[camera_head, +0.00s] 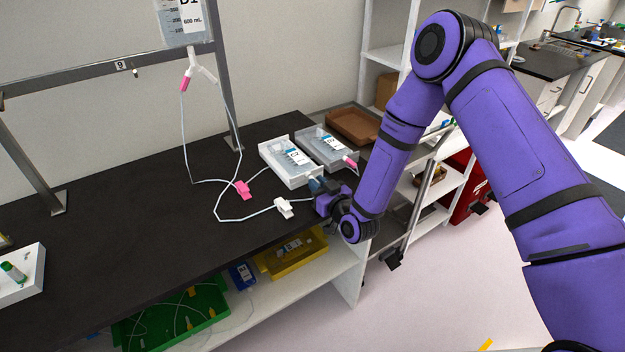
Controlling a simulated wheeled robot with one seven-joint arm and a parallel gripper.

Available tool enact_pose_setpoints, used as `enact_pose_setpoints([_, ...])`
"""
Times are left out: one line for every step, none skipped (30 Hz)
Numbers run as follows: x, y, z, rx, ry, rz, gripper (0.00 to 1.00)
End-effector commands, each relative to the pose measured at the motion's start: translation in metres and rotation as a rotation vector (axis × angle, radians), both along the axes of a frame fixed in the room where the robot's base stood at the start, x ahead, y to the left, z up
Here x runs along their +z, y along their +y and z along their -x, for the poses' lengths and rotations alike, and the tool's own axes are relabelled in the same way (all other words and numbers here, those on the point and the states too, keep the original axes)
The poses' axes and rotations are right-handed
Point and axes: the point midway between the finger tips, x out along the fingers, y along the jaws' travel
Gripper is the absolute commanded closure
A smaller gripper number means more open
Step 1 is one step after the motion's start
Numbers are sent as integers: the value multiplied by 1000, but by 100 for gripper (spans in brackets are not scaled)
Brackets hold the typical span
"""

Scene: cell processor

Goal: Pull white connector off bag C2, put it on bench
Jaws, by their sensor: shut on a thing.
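My gripper (318,186) is at the near right end of the left white tray (293,181), low over the bench (150,235). It is shut on the white connector, which the jaws mostly hide. A bag lies in this tray with a blue-marked label (296,157); it seems to be C2, but the print is small. A thin tube with a white clamp (284,208) runs along the bench towards my gripper. I cannot tell whether the connector is still joined to the bag.
A second bag (328,146) with a pink connector (350,163) lies to the right, before a brown tray (354,126). A hanging bag (182,22) feeds tubes with a pink clamp (242,189). The bench's left middle is clear. Green (172,319) and yellow (291,254) bins sit below.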

Motion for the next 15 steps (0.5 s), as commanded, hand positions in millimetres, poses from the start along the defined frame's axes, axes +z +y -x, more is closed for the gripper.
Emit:
enact_pose_setpoints([0,-1,1,0,0,0,100])
enact_pose_setpoints([0,-1,1,0,0,0,100])
enact_pose_setpoints([0,-2,2,0,0,0,100])
enact_pose_setpoints([0,-2,2,0,0,0,100])
enact_pose_setpoints([0,-2,3,0,0,0,100])
enact_pose_setpoints([0,-2,3,0,0,0,100])
enact_pose_setpoints([0,-3,3,0,0,0,100])
enact_pose_setpoints([0,-3,4,0,1,1,100])
enact_pose_setpoints([0,-4,5,0,1,1,100])
enact_pose_setpoints([0,-5,7,0,1,1,100])
enact_pose_setpoints([0,-6,8,0,2,1,100])
enact_pose_setpoints([0,-7,11,0,1,1,100])
enact_pose_setpoints([0,-9,12,0,1,1,100])
enact_pose_setpoints([0,-10,14,0,1,1,100])
enact_pose_setpoints([0,-11,16,0,1,1,100])
